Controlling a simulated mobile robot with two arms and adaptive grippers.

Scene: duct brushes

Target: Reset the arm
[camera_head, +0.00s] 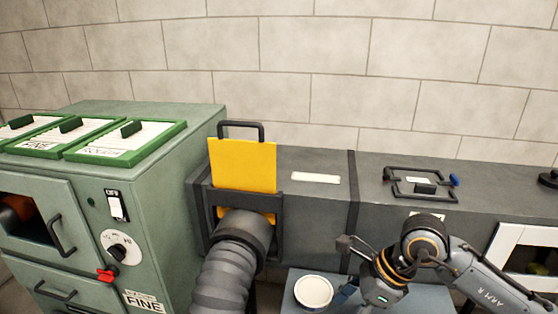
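My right arm comes in from the right edge, and its gripper (345,268) hangs over a grey-blue table at the lower middle. Its fingers point left and look spread apart, with nothing seen between them. A round white-topped container (313,291) stands on the table just left of the lower finger; the two look close but apart. My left arm and gripper are not in view.
A green cabinet (160,230) with switches and green-framed panels (125,141) stands at left. A grey duct (310,205) runs along the wall, with a yellow plate (243,165) upright in its slot, a flexible hose (226,270) below and a handled hatch (421,184) on top.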

